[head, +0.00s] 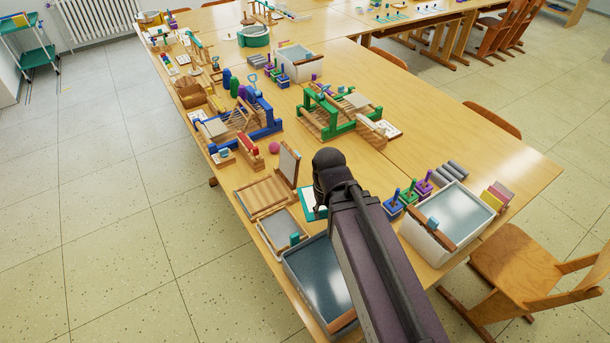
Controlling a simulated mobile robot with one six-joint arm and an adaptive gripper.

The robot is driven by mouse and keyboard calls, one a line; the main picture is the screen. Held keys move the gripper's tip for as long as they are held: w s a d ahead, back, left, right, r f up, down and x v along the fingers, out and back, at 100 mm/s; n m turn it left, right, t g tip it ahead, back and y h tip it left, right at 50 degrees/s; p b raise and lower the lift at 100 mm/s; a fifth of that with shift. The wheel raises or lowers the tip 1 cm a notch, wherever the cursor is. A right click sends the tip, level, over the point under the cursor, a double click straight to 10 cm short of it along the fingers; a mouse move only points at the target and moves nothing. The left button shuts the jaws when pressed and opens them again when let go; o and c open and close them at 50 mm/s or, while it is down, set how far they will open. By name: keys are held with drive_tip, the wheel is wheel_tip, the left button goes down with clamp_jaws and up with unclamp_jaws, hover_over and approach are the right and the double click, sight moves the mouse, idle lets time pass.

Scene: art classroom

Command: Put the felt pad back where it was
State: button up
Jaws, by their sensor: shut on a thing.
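Several flat pad-like pieces in pink, yellow and brown (497,195) stand on edge at the right end of the table. They may be felt pads, but I cannot tell which pad is the task's. My dark arm reaches up from the bottom of the head view and ends in a rounded black joint over the table. My gripper's fingers do not show, and nothing held by them can be seen. The arm hides part of the table, including part of a teal-edged white sheet (309,201).
A white tub (421,238) with grey rolls (455,170) behind it is right of the arm. A dark-blue tub (300,272), a shallow tray (268,240) and a wooden frame (255,207) are left. Blue (262,125) and green (312,118) looms stand behind. The table's right middle is clear.

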drive_tip(key=shift+w, duration=0.1)
drive_tip(key=w+d+f+n+b, duration=0.1)
drive_tip(key=w+f+b, duration=0.1)
drive_tip(key=w, duration=0.7)
drive_tip(key=w+d+f+n+b, duration=0.1)
drive_tip(key=w+d, duration=0.1)
drive_tip(key=w, duration=0.7)
drive_tip(key=w+a+n, duration=0.1)
drive_tip(key=w+a, duration=0.4)
drive_tip(key=w, duration=0.1)
drive_tip(key=shift+a+f+n+b, duration=0.15)
drive_tip(key=shift+f+n+b, duration=0.15)
drive_tip(key=shift+f, duration=0.05)
drive_tip(key=shift+w+f, duration=0.1)
wheel_tip(320, 180, down, 6)
drive_tip(key=b, duration=0.6)
drive_tip(key=shift+f+b, duration=1.9)
drive_tip(key=shift+b, duration=0.15)
drive_tip(key=shift+f, duration=0.1)
